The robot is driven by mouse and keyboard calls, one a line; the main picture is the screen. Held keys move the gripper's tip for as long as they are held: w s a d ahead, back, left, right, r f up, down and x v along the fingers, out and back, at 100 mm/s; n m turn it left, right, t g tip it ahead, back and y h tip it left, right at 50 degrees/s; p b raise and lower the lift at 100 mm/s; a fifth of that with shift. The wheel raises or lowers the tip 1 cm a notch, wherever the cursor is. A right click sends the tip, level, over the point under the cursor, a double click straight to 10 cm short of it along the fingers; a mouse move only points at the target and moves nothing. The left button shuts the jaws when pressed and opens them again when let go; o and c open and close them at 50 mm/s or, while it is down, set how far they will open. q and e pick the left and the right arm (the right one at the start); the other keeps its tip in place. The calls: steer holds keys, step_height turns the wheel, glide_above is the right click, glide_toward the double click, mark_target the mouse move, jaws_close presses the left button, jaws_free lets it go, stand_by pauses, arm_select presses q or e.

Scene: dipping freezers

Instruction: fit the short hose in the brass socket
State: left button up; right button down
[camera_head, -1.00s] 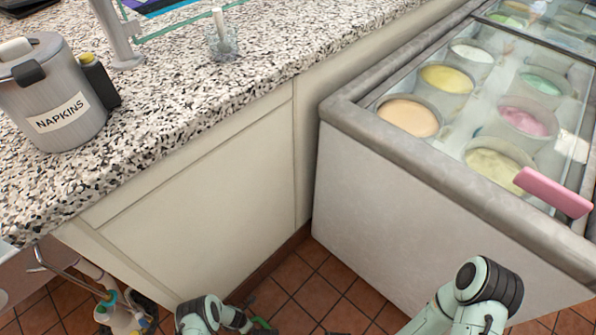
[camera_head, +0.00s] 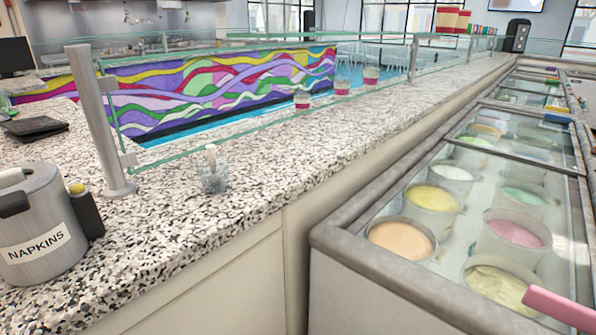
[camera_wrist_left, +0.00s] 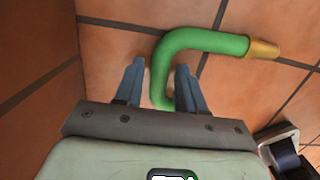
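The short hose (camera_wrist_left: 207,40) is a bent green tube with a brass-coloured end (camera_wrist_left: 263,49) pointing right in the left wrist view. Its near end runs down between the two blue fingers of my left gripper (camera_wrist_left: 158,85), which are closed around it. Brown-red floor tiles lie behind the hose. The brass socket is not visible in either current view. Neither of my arms shows in the current head view, and my right gripper is out of sight.
A speckled counter (camera_head: 255,185) carries a napkin holder (camera_head: 38,262), a small glass (camera_head: 213,172) and a glass guard on a metal post (camera_head: 100,125). A dipping freezer (camera_head: 345,258) with several coloured tubs and a pink-handled lid (camera_head: 560,308) stands at right.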

arm_select(q)
jaws_close()
steer(key=shift+r, duration=0.15)
steer(key=shift+r+p, duration=2.45)
steer(key=shift+r, duration=0.5)
steer(key=shift+s+f, duration=0.1)
